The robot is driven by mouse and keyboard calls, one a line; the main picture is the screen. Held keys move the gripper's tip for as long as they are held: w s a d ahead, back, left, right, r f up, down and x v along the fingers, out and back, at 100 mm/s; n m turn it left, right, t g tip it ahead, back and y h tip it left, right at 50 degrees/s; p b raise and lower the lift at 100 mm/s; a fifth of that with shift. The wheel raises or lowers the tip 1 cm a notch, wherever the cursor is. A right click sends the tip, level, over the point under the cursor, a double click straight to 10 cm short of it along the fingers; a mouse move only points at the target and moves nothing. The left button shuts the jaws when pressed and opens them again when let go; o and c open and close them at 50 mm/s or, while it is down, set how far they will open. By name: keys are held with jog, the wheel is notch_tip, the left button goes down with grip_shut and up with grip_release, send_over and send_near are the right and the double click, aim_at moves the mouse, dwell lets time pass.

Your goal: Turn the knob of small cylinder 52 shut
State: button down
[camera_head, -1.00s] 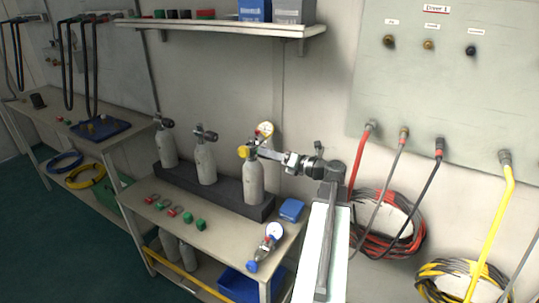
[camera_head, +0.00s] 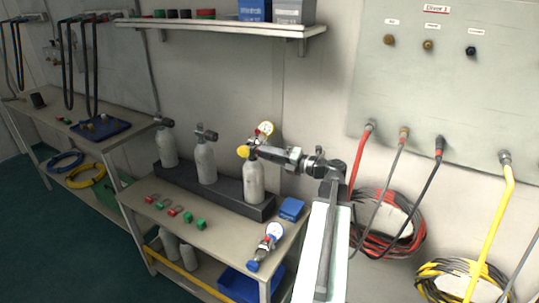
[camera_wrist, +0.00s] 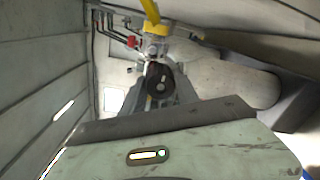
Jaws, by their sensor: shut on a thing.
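Three grey small cylinders stand upright in a black rack on the bench; no number is readable on them. My gripper (camera_head: 259,148) reaches in from the right at the valve on top of the right cylinder (camera_head: 253,182). In the wrist view the black round knob (camera_wrist: 160,82) sits between the fingers of my gripper (camera_wrist: 160,92), which is shut on it. The grey cylinder body also shows in the wrist view (camera_wrist: 235,82), to the right of the knob. The valve is mostly hidden by my gripper in the head view.
The middle cylinder (camera_head: 205,163) and left cylinder (camera_head: 168,147) stand to the left. A blue box (camera_head: 291,208) and another gauge (camera_head: 274,231) lie on the bench at right. A shelf (camera_head: 220,27) hangs above.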

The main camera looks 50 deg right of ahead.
jog(key=c, duration=0.9)
grip_release()
jog(key=v, duration=0.7)
jog(key=shift+s, duration=0.35)
